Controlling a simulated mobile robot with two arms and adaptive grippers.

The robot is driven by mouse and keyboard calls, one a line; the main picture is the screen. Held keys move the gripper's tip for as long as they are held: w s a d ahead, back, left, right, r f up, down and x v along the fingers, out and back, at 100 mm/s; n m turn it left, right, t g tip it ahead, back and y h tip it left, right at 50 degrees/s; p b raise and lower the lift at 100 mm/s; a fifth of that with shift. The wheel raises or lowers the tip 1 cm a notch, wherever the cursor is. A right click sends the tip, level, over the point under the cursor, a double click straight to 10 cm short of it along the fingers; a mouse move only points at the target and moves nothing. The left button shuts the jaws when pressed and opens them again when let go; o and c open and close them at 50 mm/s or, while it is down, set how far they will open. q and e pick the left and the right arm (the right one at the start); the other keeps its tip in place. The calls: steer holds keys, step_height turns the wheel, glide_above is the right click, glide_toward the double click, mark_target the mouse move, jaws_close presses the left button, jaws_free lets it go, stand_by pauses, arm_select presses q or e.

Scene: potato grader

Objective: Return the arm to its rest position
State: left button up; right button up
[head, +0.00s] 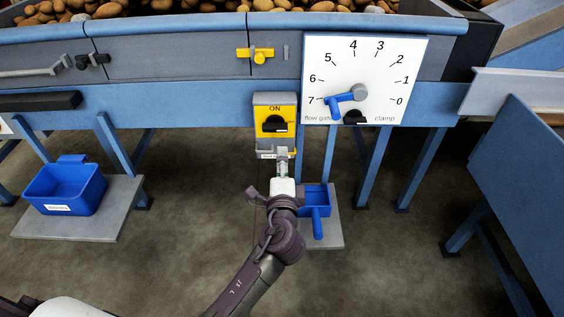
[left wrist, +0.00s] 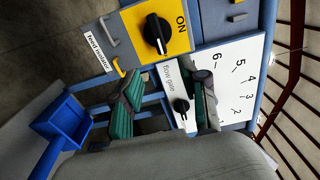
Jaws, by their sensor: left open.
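My left gripper (head: 283,170) is in front of the machine, just below the isolator box (head: 259,101), with its arm rising from the bottom of the head view. In the left wrist view its teal-padded fingers (left wrist: 168,104) are apart, with nothing seen held between them. The yellow isolator plate has a black rotary switch (head: 273,124) below the word ON. This switch also shows in the left wrist view (left wrist: 157,34). Whether the fingers touch the machine cannot be told. My right gripper is in neither view.
Right of the box is a white flow gate dial (head: 390,62) with a blue lever (head: 345,100) near 7 and a black clamp knob (head: 355,117). A blue bin (head: 66,190) stands left; a smaller blue container (head: 314,198) is beside my arm. Blue legs flank open floor.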

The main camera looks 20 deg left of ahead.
arm_select(q)
steer(key=s+a+f+n+g+h, duration=0.1)
steer(key=s+a+f+n+g, duration=0.15)
steer(key=s+f, duration=0.6)
steer(key=s+a+f+n+g+h, duration=0.1)
steer(key=s+f+n+g, duration=0.2)
steer(key=f, duration=1.1)
steer(key=s+a+f+n+g+h, duration=0.15)
steer(key=s+f+g, duration=0.35)
steer(key=f, duration=0.6)
steer(key=s+a+f+n+g+h, duration=0.1)
steer(key=s+f+n+g, duration=0.2)
steer(key=s+f, duration=0.5)
steer(key=s+f+n+g+h, duration=0.1)
steer(key=s+f+n+g, duration=0.2)
steer(key=s, duration=0.8)
steer(key=s+a+r+p, duration=0.2)
steer(key=s+p, duration=1.1)
steer(key=p, duration=0.1)
steer(key=shift+s+a+r+p, duration=0.15)
steer(key=shift+s+a+p, duration=0.15)
steer(key=shift+a+p, duration=0.1)
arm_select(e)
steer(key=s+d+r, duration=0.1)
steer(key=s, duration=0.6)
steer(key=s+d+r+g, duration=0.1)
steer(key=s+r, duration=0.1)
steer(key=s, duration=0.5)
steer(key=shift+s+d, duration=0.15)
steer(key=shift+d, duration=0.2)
